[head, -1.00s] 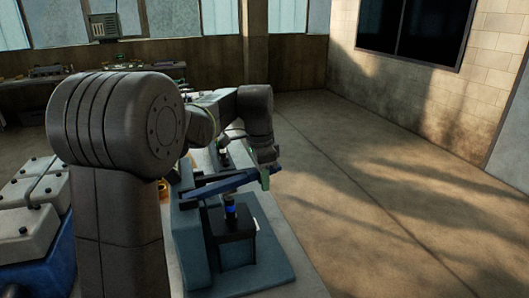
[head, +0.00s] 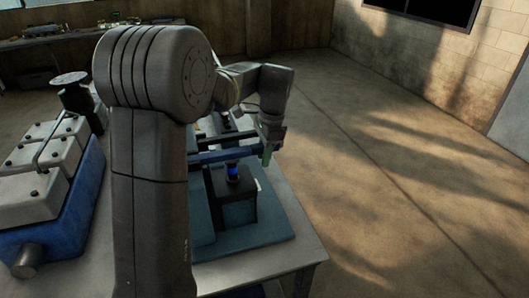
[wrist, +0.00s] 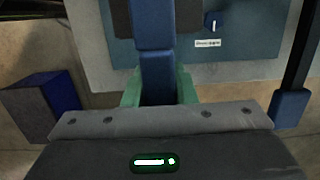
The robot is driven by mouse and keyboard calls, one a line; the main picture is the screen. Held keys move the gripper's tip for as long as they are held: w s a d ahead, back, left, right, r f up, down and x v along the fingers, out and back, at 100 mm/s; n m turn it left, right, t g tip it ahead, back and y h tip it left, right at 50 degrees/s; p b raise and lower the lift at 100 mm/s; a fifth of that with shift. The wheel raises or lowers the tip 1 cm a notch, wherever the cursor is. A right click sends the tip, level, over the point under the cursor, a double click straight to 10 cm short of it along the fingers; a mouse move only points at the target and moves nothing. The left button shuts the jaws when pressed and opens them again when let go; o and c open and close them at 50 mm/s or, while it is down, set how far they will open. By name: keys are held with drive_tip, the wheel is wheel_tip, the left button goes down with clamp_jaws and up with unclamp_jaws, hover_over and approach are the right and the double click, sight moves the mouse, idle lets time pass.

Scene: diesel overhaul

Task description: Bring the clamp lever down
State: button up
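The clamp lever (head: 228,154) is a dark blue bar. In the head view it lies nearly level above a dark block with a black-and-blue plunger (head: 233,173), with a small gap visible below it. My gripper (head: 267,153) is at the lever's right end, its green fingertips on either side of the bar. In the wrist view the lever (wrist: 154,35) runs down between the green fingers of my gripper (wrist: 158,92), which appear closed against its sides. The lever's pivot end is hidden behind my arm.
The fixture stands on a teal base plate (head: 265,228) on a grey table (head: 285,255). A blue engine block with white covers (head: 45,165) is at the left. Open floor (head: 400,200) lies to the right. A workbench stands along the back wall.

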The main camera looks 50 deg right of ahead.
drive_tip(key=o, duration=0.4)
drive_tip(key=shift+f, duration=0.2)
drive_tip(key=shift+c, duration=0.2)
drive_tip(key=shift+r, duration=0.2)
wheel_tip(320, 180, up, 13)
drive_tip(key=s+d, duration=0.1)
drive_tip(key=d, duration=0.1)
drive_tip(key=shift+r+b, duration=0.2)
drive_tip(key=shift+b, duration=0.1)
drive_tip(key=f, duration=0.4)
drive_tip(key=a+f, duration=0.1)
drive_tip(key=f, duration=0.4)
drive_tip(key=w+a+f, duration=0.1)
drive_tip(key=f, duration=0.3)
drive_tip(key=shift+f+p, duration=0.25)
drive_tip(key=shift+p, duration=0.05)
drive_tip(key=shift+r, duration=0.1)
drive_tip(key=shift+d+r, duration=0.1)
